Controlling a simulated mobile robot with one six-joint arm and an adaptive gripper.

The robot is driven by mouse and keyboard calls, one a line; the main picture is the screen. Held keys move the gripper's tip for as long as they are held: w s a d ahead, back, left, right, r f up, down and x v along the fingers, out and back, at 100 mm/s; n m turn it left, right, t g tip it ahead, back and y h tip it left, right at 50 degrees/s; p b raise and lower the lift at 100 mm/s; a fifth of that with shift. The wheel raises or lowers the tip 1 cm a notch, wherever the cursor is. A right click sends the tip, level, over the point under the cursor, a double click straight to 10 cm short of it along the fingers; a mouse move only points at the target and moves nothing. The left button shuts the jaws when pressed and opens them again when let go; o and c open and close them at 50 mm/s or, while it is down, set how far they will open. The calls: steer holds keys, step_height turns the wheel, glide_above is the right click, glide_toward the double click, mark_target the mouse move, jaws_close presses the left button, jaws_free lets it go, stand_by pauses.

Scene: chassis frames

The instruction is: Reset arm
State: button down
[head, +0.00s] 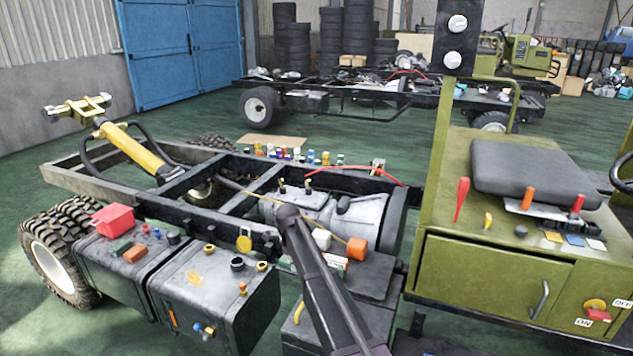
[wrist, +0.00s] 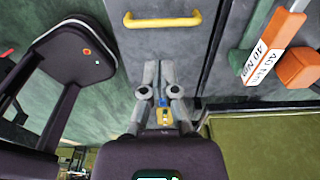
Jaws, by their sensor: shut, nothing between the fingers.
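My gripper (wrist: 160,64) shows in the wrist view with its two grey fingers together and nothing between them. Its tips lie over the dark grey face of a box (wrist: 135,45), just below a yellow handle (wrist: 162,20) in the picture. I cannot tell whether they touch the box. In the head view a dark link of my arm rises from the bottom edge at the middle, and my gripper is not clearly seen there.
An orange block (head: 356,248) and a labelled orange-and-white box (wrist: 272,48) lie close by. The olive cab (head: 480,275) with switches stands right. The chassis frame (head: 95,187) carries a yellow cylinder (head: 135,150) and dark boxes (head: 225,300). Green floor is open at left.

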steer(key=s+d+n+y, duration=0.1)
steer(key=s+d+n, duration=2.1)
steer(key=s+d, duration=0.5)
steer(key=shift+d+r+p, duration=0.3)
